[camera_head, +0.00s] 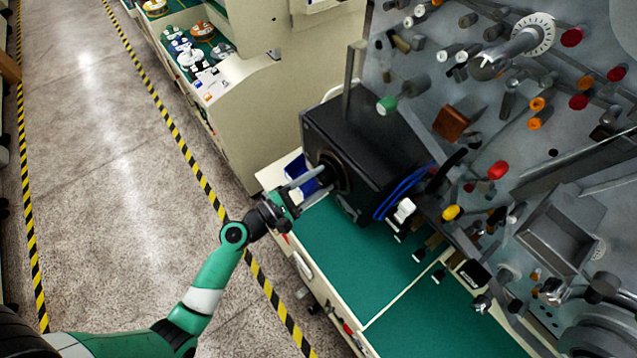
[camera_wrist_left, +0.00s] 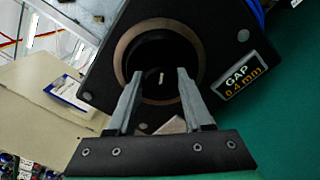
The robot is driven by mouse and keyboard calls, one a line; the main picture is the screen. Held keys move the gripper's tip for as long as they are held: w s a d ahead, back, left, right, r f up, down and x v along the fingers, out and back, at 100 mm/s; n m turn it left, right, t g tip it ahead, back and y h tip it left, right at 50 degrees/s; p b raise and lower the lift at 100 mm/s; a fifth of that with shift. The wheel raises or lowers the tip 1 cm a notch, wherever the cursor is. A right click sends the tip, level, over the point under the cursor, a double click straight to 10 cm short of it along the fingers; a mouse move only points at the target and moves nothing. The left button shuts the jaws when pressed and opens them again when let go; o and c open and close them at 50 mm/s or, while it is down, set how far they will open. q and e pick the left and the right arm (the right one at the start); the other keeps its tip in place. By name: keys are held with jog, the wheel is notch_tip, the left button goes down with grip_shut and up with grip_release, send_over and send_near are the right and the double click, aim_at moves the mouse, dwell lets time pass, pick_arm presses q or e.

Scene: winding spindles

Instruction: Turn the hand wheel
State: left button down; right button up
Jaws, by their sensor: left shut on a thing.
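The hand wheel (camera_head: 340,181) is a dark round part on the front face of a black box (camera_head: 372,125). In the left wrist view the wheel (camera_wrist_left: 160,50) sits inside a brownish ring, with a small pale mark near its middle. My left gripper (camera_head: 316,178) reaches it from the left, its fingers pointing at the face of the box. In the left wrist view its two grey fingertips (camera_wrist_left: 160,77) lie on either side of the wheel's hub and are shut on it. My right gripper is not in view.
A label (camera_wrist_left: 246,83) reading "GAP 0.4 mm" is on the box face. Blue cables (camera_head: 398,192) run beside the box. A green bench top (camera_head: 345,245) lies below, mostly clear near the gripper. A grey panel (camera_head: 560,130) with many spindles stands at right.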

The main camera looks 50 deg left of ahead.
pick_arm(q)
jog(key=m+b, duration=0.2)
jog(key=m, duration=0.3)
jog(key=shift+f+m+b, duration=0.1)
jog(key=shift+m+b, duration=0.2)
jog(key=shift+b, duration=0.1)
jog(key=shift+m+b, duration=0.8)
jog(key=shift+m, duration=0.9)
jog(key=shift+c, duration=1.5)
grip_release()
jog(key=shift+s, duration=0.1)
jog(key=s+a+b, duration=0.1)
jog(key=s+b, duration=0.1)
jog(key=s, duration=0.9)
jog(key=shift+s, duration=0.2)
